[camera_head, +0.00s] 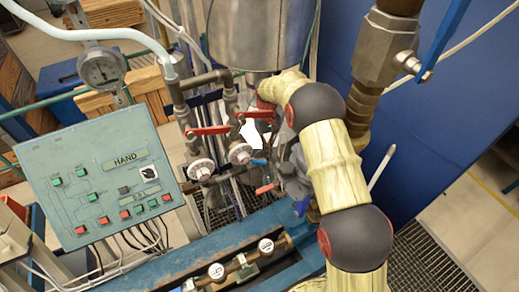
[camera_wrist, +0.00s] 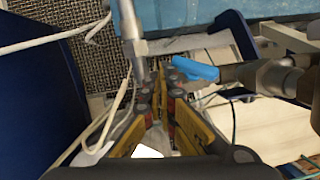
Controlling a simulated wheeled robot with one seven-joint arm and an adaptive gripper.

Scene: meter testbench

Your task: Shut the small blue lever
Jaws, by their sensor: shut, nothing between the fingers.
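The small blue lever (camera_wrist: 195,69) is in the wrist view, just beyond and right of my fingertips. It is attached to a grey metal valve fitting (camera_wrist: 270,77) on its right. In the head view the small blue lever (camera_head: 259,161) shows as a short blue piece left of my gripper. My gripper (camera_wrist: 160,84) is shut and empty, its fingertips close to the lever's left end; I cannot tell whether they touch it. In the head view my arm partly hides the gripper and the pipework behind it.
Red levers (camera_head: 208,130) sit on pipes left of my gripper. A large valve (camera_head: 378,48) with a long blue lever (camera_head: 449,32) stands at right. A metal tank (camera_head: 258,35) is behind, a control panel (camera_head: 100,178) at left. A metal rod (camera_wrist: 129,35) stands near my left finger.

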